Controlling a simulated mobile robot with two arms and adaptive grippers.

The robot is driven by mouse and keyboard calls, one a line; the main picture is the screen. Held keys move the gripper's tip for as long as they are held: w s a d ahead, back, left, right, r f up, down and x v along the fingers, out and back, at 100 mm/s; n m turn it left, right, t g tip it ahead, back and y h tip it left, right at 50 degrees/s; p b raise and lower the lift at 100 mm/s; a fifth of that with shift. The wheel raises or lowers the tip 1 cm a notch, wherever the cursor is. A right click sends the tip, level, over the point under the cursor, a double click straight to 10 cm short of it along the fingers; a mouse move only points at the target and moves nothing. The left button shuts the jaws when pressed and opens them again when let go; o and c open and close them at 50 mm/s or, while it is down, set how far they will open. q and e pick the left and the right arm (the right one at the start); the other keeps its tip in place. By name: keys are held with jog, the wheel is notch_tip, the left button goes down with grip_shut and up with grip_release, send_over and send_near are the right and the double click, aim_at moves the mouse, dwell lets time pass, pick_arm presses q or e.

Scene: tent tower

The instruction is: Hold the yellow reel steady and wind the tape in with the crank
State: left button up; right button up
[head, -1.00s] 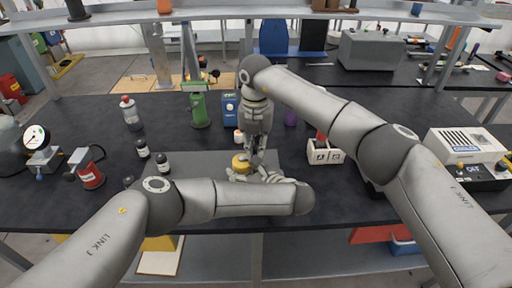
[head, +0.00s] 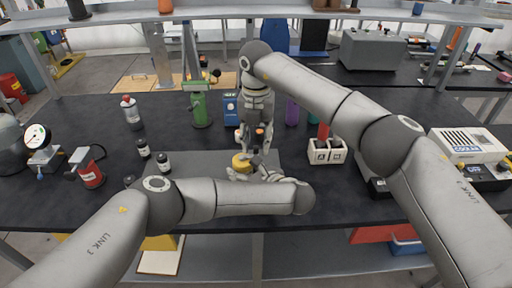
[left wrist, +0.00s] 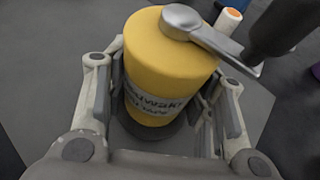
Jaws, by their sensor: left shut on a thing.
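The yellow reel (head: 241,162) stands upright on a grey mat (head: 200,166). In the left wrist view the reel (left wrist: 155,75) fills the middle, with dark lettering on a grey band. My left gripper (left wrist: 165,105) is shut on the reel, one finger on each side. A silver crank arm (left wrist: 205,35) runs from the reel's top to a dark upright handle (left wrist: 280,28), cut off by the frame. My right gripper (head: 255,143) points down just behind the reel, its fingers apart.
A white spool with an orange top (left wrist: 230,18) stands behind the reel. A green stand (head: 199,105), a blue box (head: 230,106) and a white divided box (head: 327,151) surround the area.

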aim_at(256, 148)
notch_tip(256, 148, up, 9)
dwell(0.3)
pick_arm(q)
jog(key=o, duration=1.5)
jog(key=shift+c, duration=0.2)
